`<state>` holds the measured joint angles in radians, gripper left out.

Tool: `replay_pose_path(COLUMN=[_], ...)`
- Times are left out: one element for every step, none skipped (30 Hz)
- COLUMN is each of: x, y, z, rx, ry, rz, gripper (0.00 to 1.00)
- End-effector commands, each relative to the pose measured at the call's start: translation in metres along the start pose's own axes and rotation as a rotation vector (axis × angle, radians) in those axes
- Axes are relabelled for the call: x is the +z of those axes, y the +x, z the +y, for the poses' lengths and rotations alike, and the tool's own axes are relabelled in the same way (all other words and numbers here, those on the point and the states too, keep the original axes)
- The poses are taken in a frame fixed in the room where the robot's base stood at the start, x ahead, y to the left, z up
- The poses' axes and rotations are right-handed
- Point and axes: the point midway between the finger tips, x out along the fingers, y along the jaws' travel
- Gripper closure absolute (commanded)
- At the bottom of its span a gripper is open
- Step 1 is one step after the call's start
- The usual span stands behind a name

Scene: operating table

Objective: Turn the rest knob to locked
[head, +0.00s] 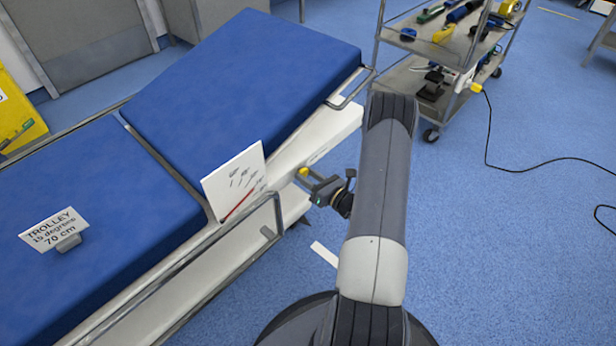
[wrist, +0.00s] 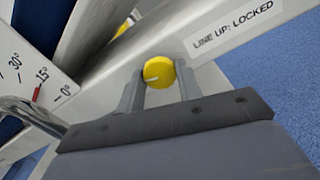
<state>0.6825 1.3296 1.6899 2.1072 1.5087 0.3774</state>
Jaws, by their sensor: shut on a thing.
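The yellow rest knob (wrist: 159,72) sits on the white side frame of the trolley, with a pale line mark on its face. A label reading "LINE UP: LOCKED" (wrist: 233,24) is to its upper right in the wrist view. The knob's mark lies nearly level across the picture, tilted slightly. My gripper (wrist: 160,82) is shut on the knob, one finger on each side of it. In the head view the knob (head: 303,172) shows small at the tip of my gripper (head: 311,178).
An angle scale board (head: 236,180) with a red pointer stands beside the knob; the pointer is near 15° in the wrist view. A metal side rail (head: 190,258) runs close by. The blue backrest (head: 240,90) is raised. A tool cart (head: 440,60) stands behind.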

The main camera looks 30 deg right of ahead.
Motion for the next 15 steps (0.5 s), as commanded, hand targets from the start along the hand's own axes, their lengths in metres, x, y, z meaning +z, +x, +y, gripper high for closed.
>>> replay_pose_path(x=[-0.0009, -0.0008, -0.0008, -0.0008, -0.0007, -0.0007, -0.0007, -0.0006, -0.0006, -0.0005, -0.0005, -0.0005, -0.0004, -0.0004, -0.0003], y=[-0.0005, -0.0005, -0.0005, -0.0005, -0.0005, -0.0005, -0.0006, -0.0006, -0.0006, -0.0006, -0.0006, -0.0006, -0.0006, -0.0006, -0.0007], z=[0.0002, 0.0003, 0.0003, 0.0004, 0.0004, 0.0005, 0.0005, 0.0005, 0.0006, 0.0006, 0.0006, 0.0007, 0.0007, 0.0007, 0.0008], rx=[0.0, 0.0, -0.001, -0.001, -0.001, -0.001, -0.001, -0.001, -0.001, -0.001, -0.001, -0.001, -0.001, -0.001, -0.001], ry=[0.045, 0.074, 0.113, 0.141, 0.17, 0.208, 0.237, 0.265, 0.304, 0.332, 0.36, 0.399, 0.427, 0.455, 0.494], rz=[0.002, 0.002, 0.002, 0.002, 0.002, 0.002, 0.002, 0.002, 0.002, 0.002, 0.002, 0.002, 0.002, 0.002, 0.002], gripper=[0.89, 0.89, 0.89, 0.89, 0.89, 0.89, 0.89, 0.89, 0.89, 0.89, 0.89, 0.89, 0.89, 0.89, 0.89])
